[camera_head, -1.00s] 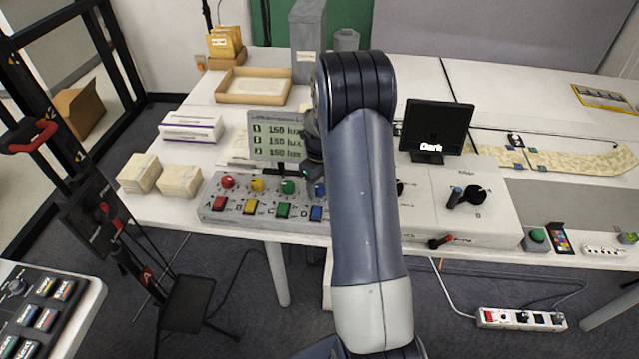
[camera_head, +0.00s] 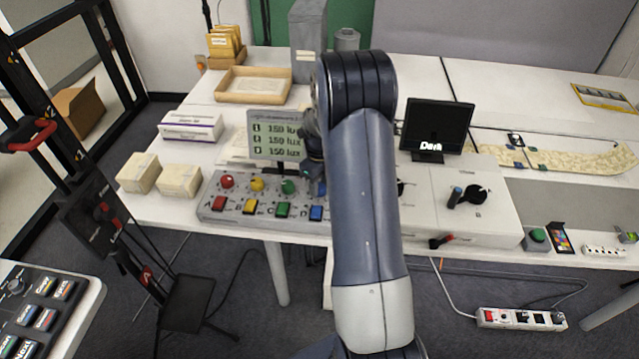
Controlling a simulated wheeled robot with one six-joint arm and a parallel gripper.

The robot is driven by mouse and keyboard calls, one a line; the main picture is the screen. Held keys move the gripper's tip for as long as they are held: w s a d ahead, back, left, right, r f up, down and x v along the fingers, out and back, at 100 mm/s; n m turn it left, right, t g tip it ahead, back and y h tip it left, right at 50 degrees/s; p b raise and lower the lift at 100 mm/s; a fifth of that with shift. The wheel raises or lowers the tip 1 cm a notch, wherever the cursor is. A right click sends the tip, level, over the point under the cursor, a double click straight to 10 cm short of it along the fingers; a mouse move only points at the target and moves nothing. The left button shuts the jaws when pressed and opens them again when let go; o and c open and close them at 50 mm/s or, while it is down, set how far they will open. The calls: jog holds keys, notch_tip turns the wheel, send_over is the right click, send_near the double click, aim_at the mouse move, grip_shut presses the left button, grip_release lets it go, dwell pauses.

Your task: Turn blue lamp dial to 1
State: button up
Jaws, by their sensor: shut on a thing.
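The lamp control box (camera_head: 266,216) is a grey panel on the table, with red (camera_head: 227,181), yellow (camera_head: 257,185) and green (camera_head: 288,187) dials along its back row. Coloured switches stand in front of the dials, the blue switch (camera_head: 316,213) at the right end. The blue dial (camera_head: 319,188) shows only as a small blue patch beneath my gripper (camera_head: 315,178). My gripper points down over it and is shut on it; the fingertips are mostly hidden by my arm. The dial's pointer and setting cannot be read. A lux display (camera_head: 274,139) behind shows three lines reading about 150.
Two small cartons (camera_head: 180,180) sit left of the panel.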

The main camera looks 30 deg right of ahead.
jog(key=n+b, duration=0.1)
jog(key=n, duration=0.2)
jog(key=shift+n, duration=0.4)
jog(key=n, duration=0.3)
jog(key=shift+n+b, duration=0.35)
jog(key=shift+n, duration=0.05)
jog(key=n, duration=0.4)
jog(key=shift+b, duration=0.3)
jog(key=n, duration=0.8)
jog(key=shift+n+b, duration=0.3)
jog(key=n, duration=0.3)
jog(key=shift+n, duration=0.4)
jog(key=n, duration=0.3)
jog(key=shift+n, duration=2.1)
